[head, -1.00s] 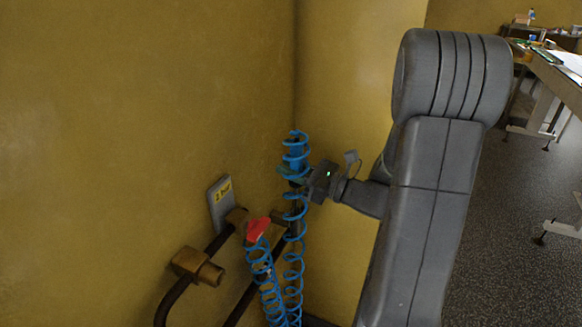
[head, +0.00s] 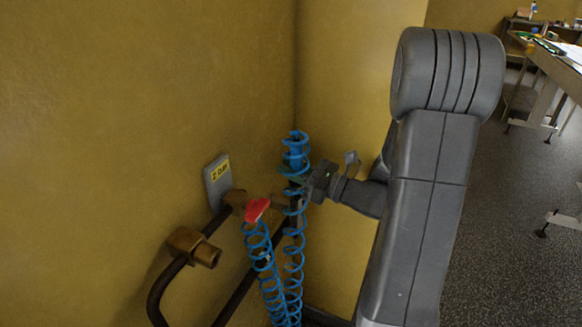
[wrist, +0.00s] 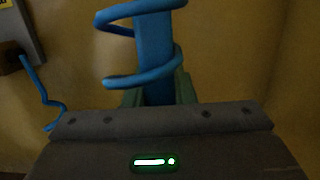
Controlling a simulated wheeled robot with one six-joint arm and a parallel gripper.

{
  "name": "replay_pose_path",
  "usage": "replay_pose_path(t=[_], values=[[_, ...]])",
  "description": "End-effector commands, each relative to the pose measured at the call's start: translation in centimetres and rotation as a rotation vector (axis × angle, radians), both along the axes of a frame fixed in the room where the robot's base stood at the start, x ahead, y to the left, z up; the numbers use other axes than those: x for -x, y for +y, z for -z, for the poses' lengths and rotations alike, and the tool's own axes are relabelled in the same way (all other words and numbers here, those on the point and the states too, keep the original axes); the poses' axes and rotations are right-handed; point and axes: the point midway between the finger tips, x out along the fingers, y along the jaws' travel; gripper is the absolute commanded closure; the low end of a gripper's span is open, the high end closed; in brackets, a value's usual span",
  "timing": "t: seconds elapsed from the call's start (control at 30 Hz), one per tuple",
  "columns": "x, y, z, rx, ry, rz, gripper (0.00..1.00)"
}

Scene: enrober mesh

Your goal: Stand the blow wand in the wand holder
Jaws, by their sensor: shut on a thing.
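The blow wand (head: 296,160) is a blue upright piece with a blue coiled hose looping around it, near the wall corner in the head view. My gripper (head: 303,186) is shut on it from the right. In the wrist view the blue wand (wrist: 153,50) rises upright between greenish fingertips (wrist: 157,92), with a hose loop around it. The coiled hose (head: 294,265) hangs below and runs down beside a second blue coiled stretch. I cannot make out the wand holder for certain in either view.
A grey plate with a yellow label (head: 218,182) is on the left wall. Brass fittings (head: 194,247), a red handle (head: 256,210) and dark pipes (head: 160,296) stand close left of my gripper. A table (head: 560,70) is far right; open floor (head: 500,200) lies between.

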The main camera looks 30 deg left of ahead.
Motion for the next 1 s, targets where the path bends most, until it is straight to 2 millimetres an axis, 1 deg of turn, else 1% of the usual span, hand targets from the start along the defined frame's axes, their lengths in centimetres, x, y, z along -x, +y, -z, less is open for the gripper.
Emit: replay_pose_path(t=[0.03,0.53,0.83,0.87,0.9,0.97,1.0], values=[[0.0,0.0,0.5,0.000,0.000,0.000,1.00],[0.0,0.0,2.9,0.000,0.000,0.000,1.00],[0.0,0.0,3.0,-0.001,0.000,0.000,1.00],[0.0,0.0,3.0,-0.001,0.000,0.000,0.73],[0.0,0.0,3.0,-0.001,0.000,0.000,0.65],[0.0,0.0,3.0,0.000,0.000,0.000,0.53],[0.0,0.0,3.0,0.000,0.000,0.000,0.51]])
